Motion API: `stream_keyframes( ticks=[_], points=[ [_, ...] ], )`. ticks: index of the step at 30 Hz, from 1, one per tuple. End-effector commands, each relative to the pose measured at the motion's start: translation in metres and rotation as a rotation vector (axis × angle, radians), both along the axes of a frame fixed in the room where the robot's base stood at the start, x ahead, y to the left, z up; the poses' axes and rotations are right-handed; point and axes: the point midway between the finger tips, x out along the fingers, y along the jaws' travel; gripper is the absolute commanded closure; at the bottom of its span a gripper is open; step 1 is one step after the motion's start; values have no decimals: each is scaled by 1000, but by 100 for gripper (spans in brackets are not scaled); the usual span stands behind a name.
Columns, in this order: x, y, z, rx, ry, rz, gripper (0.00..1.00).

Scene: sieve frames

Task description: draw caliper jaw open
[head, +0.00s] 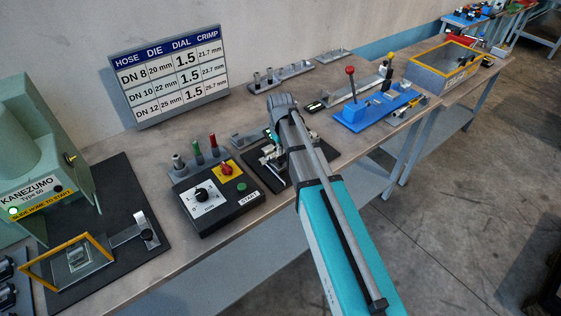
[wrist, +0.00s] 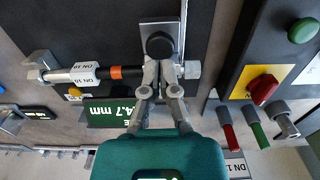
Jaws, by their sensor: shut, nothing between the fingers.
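My gripper (wrist: 162,72) is in the wrist view, its two grey fingers closed together with nothing between them. Its tips are at the lower edge of a round black knob (wrist: 159,44) on a grey metal plate; whether they touch it I cannot tell. The caliper's green display (wrist: 108,112) is left of the fingers, upside down, reading "4.7 mm" with its start possibly covered. A hose piece with white DN 10 labels (wrist: 72,75) and an orange band lies left of the knob. In the head view my arm hides most of this station on its black mat (head: 254,172).
A control box with dial and red switch (head: 214,197) stands left of the station, with several coloured-handled pins (head: 213,146) behind it. A green press (head: 35,150) is at far left. A blue lever fixture (head: 375,110) stands to the right.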

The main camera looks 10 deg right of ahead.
Motion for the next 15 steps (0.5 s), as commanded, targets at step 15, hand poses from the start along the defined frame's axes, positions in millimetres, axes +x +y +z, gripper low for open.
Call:
stream_keyframes(
  ticks=[15],
  points=[
    [0,0,-8,0,0,0,100]
  ],
)
